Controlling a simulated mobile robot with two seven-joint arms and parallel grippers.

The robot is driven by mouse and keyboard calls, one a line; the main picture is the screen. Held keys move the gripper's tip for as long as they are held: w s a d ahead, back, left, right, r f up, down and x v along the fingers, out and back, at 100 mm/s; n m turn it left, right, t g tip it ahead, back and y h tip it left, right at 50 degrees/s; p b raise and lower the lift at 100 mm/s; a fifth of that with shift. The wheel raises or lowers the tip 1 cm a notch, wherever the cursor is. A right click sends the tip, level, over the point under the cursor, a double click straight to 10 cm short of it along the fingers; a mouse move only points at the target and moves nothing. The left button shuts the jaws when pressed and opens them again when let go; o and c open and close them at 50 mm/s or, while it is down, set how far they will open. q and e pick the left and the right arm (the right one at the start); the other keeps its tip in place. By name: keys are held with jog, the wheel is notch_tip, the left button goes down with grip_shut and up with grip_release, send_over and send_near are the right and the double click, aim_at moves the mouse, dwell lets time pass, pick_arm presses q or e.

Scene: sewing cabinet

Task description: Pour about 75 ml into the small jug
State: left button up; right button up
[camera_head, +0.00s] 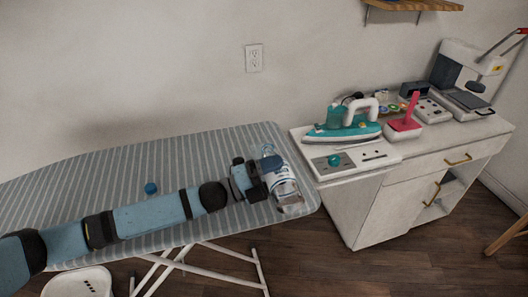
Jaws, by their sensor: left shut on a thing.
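My left arm reaches in from the left over the striped ironing board (100,170). My left gripper (264,181) is at the board's right end, shut on a clear container with white and blue markings (279,171). The container looks tilted, but its mouth and liquid level are too small to tell. A pale, clear shape (291,207) shows just below it at the board's edge; I cannot tell whether it is the small jug or part of the container. A blue cap (151,188) lies on the board behind my forearm. My right gripper is out of view.
A white cabinet (352,218) stands right of the board. On it are a teal iron (345,130) on a white panel, a pink-handled item (404,128) and a white machine (470,62). A white stool (78,284) stands below the board. The board's left part is clear.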

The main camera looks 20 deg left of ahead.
pick_arm(q)
notch_tip(320, 180, down, 3)
jog(key=m+g+b, duration=0.1)
jog(key=m+b, duration=0.1)
jog(key=b, duration=0.2)
jog(key=shift+f+m+h, duration=0.1)
jog(key=shift+m+h, duration=0.2)
jog(key=shift+s+d+f+m+g+b, duration=0.25)
jog(key=shift+s+f+m+g+b, duration=0.2)
jog(key=shift+f+m+b, duration=0.5)
jog(key=shift+w+a+r+m+p, duration=0.1)
jog(key=shift+w+r+m+p, duration=0.15)
jog(key=shift+r+m+p, duration=0.4)
jog(key=shift+r+m+g+b, duration=0.25)
jog(key=shift+r+m+b, duration=0.05)
jog(key=shift+m, duration=0.2)
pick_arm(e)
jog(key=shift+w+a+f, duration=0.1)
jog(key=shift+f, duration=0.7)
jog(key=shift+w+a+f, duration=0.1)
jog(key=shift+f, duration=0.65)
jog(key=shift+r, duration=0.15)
pick_arm(q)
jog(key=shift+w+f, duration=0.1)
jog(key=shift+f, duration=0.05)
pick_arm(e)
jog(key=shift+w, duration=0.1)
